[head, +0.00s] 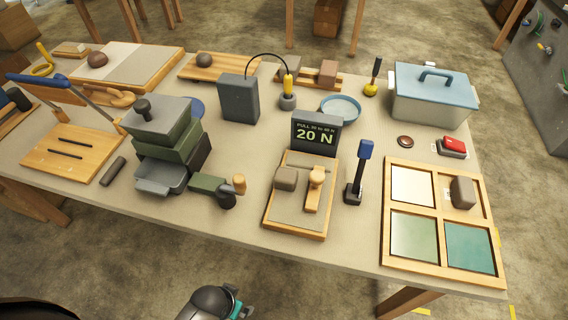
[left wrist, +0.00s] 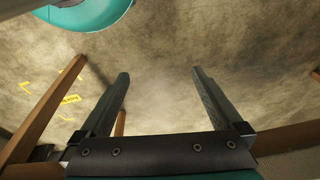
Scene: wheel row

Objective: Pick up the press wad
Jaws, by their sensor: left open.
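Two grey blocks could be the press wad, and I cannot tell which one is. One rounded dark grey block (head: 462,192) stands on the upper right part of the wooden frame with coloured panels (head: 388,215). The other grey block (head: 285,178) sits on the small board below the 20 N display (head: 316,132). My left gripper (left wrist: 160,73) is open and empty in the left wrist view, with bare floor between its fingers and no block near them. My right gripper is in neither view.
The table (head: 240,222) is crowded. A blue-handled lever (head: 358,175) stands between the board and the frame. A lidded box (head: 432,95), a red-topped block (head: 452,147) and a blue dish (head: 341,108) are behind. The table's front edge is mostly clear.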

